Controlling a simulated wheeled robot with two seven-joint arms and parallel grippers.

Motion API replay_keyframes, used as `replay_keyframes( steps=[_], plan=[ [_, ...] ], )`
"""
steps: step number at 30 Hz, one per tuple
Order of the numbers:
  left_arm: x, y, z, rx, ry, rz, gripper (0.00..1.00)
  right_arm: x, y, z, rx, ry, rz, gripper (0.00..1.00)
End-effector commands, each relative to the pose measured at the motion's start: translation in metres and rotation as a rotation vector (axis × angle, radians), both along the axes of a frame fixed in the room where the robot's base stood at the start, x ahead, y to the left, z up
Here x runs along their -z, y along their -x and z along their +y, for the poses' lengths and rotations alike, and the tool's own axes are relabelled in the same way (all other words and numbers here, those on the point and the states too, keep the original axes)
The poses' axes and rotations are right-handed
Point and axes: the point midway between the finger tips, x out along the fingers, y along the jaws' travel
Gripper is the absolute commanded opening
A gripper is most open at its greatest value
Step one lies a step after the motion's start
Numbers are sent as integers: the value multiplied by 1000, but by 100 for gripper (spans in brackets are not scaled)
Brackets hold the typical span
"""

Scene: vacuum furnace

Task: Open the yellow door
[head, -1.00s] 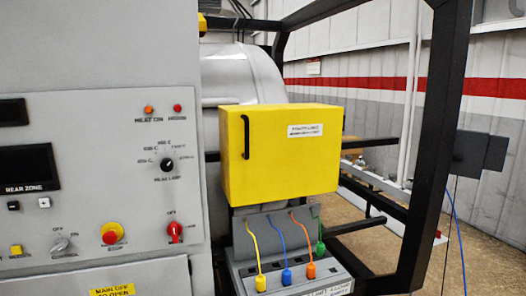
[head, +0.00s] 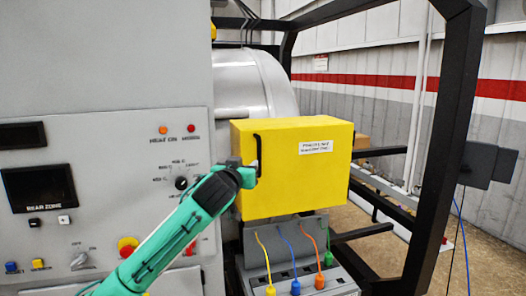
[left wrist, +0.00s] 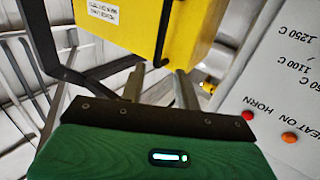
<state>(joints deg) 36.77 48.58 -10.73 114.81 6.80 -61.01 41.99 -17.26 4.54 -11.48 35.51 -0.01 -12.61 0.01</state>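The yellow door (head: 300,180) is the front of a yellow box beside the furnace and looks shut. Its upright black handle (head: 257,142) is near the door's left edge. My left gripper (head: 256,168) is at the handle's lower part in the head view, partly covering it. In the left wrist view, the gripper (left wrist: 160,78) has its two fingers apart. The black handle (left wrist: 164,32) lines up with the gap between them, and the yellow door (left wrist: 118,22) is behind it. I cannot tell whether the fingers touch the handle. My right gripper is not in view.
The grey control panel (head: 110,165) with knobs and buttons is left of the door. Below the box is a grey socket unit (head: 300,275) with coloured cables. A black frame post (head: 445,150) stands to the right, with open space between it and the box.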

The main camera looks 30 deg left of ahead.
Motion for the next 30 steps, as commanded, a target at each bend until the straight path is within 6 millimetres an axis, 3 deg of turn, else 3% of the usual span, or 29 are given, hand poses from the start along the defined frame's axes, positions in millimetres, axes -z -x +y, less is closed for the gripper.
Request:
replay_keyframes(
  steps=[18, 30],
  plan=[
    [-3, -101, 28, 0, 0, 2, 32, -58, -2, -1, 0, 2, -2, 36],
    [1, -121, 34, 1, -2, 1, 32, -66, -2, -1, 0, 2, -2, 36]
  ],
)
